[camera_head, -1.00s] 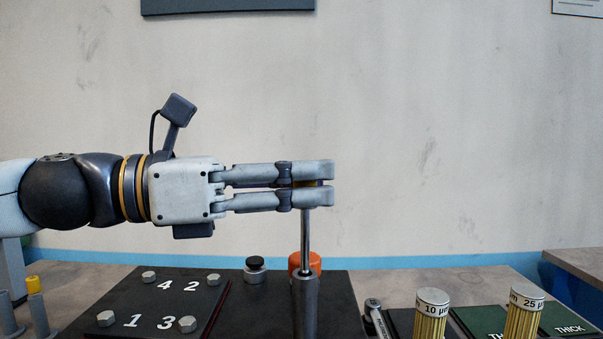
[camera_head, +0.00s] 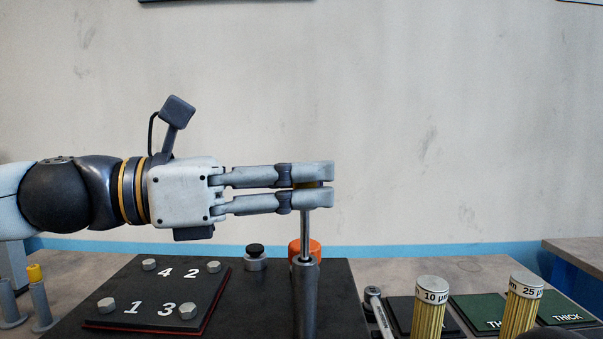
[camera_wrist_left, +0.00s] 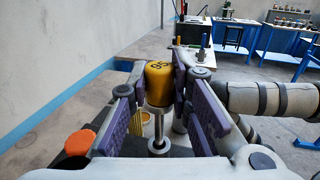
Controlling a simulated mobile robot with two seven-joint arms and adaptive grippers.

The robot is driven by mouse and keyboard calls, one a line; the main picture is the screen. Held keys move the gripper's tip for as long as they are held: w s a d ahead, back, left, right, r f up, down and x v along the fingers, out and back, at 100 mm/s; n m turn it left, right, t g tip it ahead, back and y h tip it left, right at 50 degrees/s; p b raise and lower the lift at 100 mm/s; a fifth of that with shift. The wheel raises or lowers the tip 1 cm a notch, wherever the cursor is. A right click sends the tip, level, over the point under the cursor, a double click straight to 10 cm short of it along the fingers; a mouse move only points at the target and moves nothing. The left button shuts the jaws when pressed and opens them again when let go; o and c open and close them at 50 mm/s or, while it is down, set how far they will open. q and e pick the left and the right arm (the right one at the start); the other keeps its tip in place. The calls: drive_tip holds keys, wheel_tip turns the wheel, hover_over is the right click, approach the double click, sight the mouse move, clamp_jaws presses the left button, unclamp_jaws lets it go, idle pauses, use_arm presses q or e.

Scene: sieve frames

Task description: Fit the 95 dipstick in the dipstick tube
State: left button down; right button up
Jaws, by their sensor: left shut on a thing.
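My left gripper (camera_head: 318,184) is shut on the yellow handle of the 95 dipstick (camera_head: 306,228), in the middle of the head view. The dipstick is upright, and its thin metal rod runs down into the mouth of the grey dipstick tube (camera_head: 305,295). The rod's lower end is hidden inside the tube. A short length of rod shows between the fingers and the tube's mouth. In the left wrist view, the yellow handle (camera_wrist_left: 159,84) with a dark 95 sits between the purple finger pads.
An orange cap (camera_head: 314,247) stands close behind the tube. A numbered plate with bolts (camera_head: 215,292) lies to the left, beside a dark-topped knob (camera_head: 255,258). Filter cylinders marked 10 (camera_head: 430,310) and 25 (camera_head: 523,308) stand to the right. Space above the bench is clear.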

use_arm(q)
drive_tip(key=shift+f, duration=0.65)
use_arm(e)
drive_tip(key=shift+s+f, duration=0.15)
use_arm(q)
drive_tip(key=shift+f, duration=0.15)
drive_tip(key=shift+f+b, duration=0.4)
drive_tip(key=shift+f, duration=0.95)
use_arm(e)
drive_tip(key=shift+s+f, duration=0.35)
use_arm(q)
drive_tip(key=shift+f, duration=0.25)
use_arm(e)
drive_tip(key=shift+s+f+g, duration=0.1)
drive_tip(key=shift+g, duration=0.2)
use_arm(q)
drive_tip(key=shift+f, duration=0.7)
use_arm(e)
drive_tip(key=shift+s+f, duration=0.25)
use_arm(q)
drive_tip(key=c, duration=1.4)
unclamp_jaws()
